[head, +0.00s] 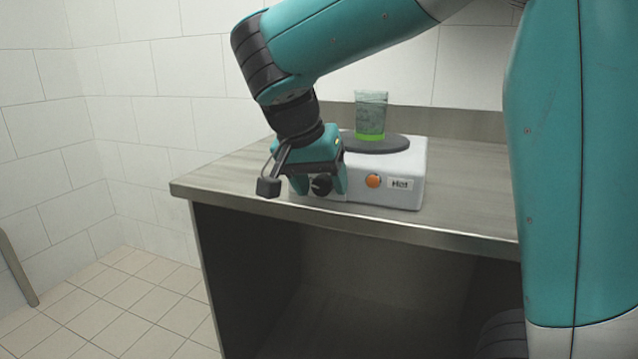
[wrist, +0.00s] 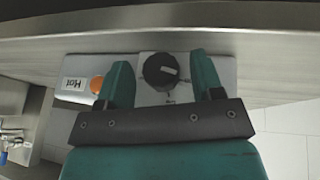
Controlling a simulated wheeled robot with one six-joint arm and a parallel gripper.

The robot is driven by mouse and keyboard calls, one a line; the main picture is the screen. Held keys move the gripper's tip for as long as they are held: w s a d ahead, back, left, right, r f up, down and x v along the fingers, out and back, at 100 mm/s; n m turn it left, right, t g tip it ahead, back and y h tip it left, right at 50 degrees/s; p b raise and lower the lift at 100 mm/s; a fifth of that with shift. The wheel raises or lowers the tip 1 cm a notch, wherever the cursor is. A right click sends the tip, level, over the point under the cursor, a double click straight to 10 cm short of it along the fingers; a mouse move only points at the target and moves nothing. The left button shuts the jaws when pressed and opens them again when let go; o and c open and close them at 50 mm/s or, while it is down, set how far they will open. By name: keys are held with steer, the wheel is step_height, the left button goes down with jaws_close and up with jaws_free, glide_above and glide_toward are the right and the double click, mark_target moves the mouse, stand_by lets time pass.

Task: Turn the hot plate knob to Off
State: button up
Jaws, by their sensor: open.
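The hot plate (head: 413,160) is a white box with a dark round plate on top, standing near the counter's front edge. Its black knob (head: 321,184) is on the front face, at the left end. In the wrist view the knob (wrist: 161,69) shows a white pointer mark and lies between and beyond my gripper's fingers. My gripper (head: 332,188) is open in front of the knob, one finger to each side, apart from it in the wrist view. An orange light (head: 373,181) and a "Hot" label (head: 400,184) are on the same face.
A clear cup with green liquid (head: 371,116) stands on the hot plate. The grey counter (head: 470,200) is bare to the right and has an open space below. A tiled wall is behind. Small fittings (wrist: 12,140) show at the wrist view's left edge.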

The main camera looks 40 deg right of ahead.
steer(key=c, duration=0.9)
steer(key=shift+r+p, duration=0.25)
steer(key=shift+p, duration=0.75)
steer(key=g+p, duration=0.1)
steer(key=p, duration=0.2)
steer(key=shift+r+h, duration=0.15)
steer(key=shift+h, duration=0.25)
steer(key=g+p, duration=0.1)
steer(key=p, duration=0.1)
steer(key=shift+w+h+p, duration=0.1)
steer(key=shift+h+p, duration=0.2)
steer(key=shift+f+n+p, duration=0.3)
steer(key=shift+f+p, duration=0.05)
steer(key=shift+f, duration=0.1)
steer(key=o, duration=0.9)
